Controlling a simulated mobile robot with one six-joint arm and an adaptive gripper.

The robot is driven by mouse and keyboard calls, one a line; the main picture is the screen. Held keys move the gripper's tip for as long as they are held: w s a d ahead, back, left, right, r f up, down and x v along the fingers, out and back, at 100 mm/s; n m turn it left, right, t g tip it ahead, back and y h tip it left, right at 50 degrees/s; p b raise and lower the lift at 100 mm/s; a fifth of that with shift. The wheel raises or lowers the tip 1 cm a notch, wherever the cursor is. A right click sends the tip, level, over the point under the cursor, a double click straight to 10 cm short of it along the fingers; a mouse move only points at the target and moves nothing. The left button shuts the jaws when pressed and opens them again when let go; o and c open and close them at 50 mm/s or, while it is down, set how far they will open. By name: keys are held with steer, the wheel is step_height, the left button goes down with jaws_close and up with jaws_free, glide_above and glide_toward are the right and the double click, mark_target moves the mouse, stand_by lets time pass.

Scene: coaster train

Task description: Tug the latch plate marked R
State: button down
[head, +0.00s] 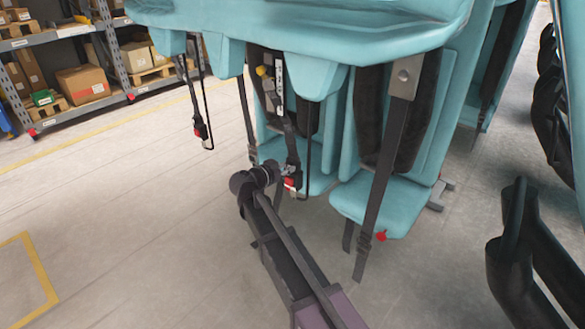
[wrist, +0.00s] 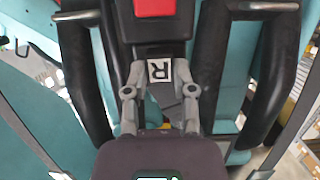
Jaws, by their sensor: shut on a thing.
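The latch plate marked R (wrist: 159,71) shows in the middle of the wrist view, with a black R on a white square. It sits right below a black buckle with a red button (wrist: 155,8). My gripper (wrist: 159,92) has one finger on each side of the plate and is shut on it. The plate's lower part is partly hidden by the fingers. In the head view my gripper (head: 284,171) is at the red-buttoned buckle hanging in front of a teal seat. The R is too small to read there.
Another strap with a red buckle (head: 200,131) hangs to the left. A teal seat (head: 385,205) with a dark strap and a red tag stands to the right. Black restraint bars (head: 525,240) are at the far right. Shelves with boxes (head: 83,83) stand back left. The left floor is clear.

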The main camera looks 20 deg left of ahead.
steer(key=shift+w+r, duration=0.1)
steer(key=shift+w, duration=0.05)
steer(key=shift+c, duration=1.8)
jaws_free()
steer(key=shift+s, duration=0.25)
